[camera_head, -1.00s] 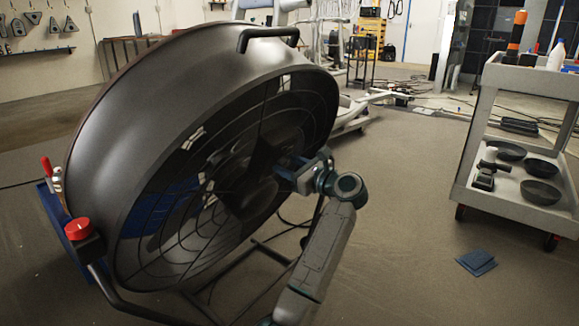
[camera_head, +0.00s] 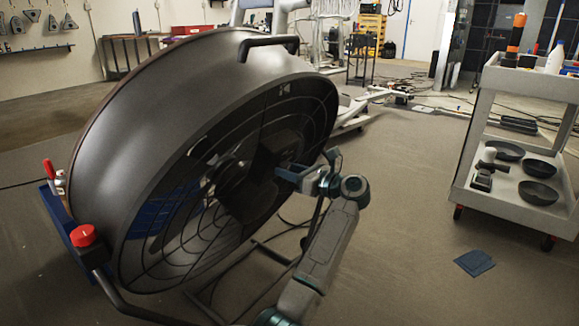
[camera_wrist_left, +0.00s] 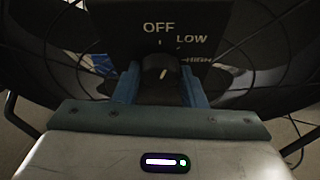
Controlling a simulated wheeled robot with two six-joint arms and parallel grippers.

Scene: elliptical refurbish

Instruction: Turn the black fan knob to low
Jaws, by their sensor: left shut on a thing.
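The large dark drum fan (camera_head: 130,130) stands tilted at the left of the head view. Its black control box (camera_head: 268,155) sits at the middle of the grille. In the left wrist view the box (camera_wrist_left: 120,38) carries the words OFF, LOW and HIGH. The black fan knob (camera_wrist_left: 160,66) is below OFF, and a short pale mark shows on it. My left gripper (camera_head: 283,173) reaches in front of the box. Its blue fingers stand on both sides of the knob in the wrist view and are shut on it. The knob is hidden in the head view.
A red-topped knob (camera_head: 83,235) is on the fan's lower left frame. A grey cart (camera_head: 505,200) with dark pans stands at the right. A blue piece (camera_head: 474,263) lies on the floor. The floor between fan and cart is mostly clear.

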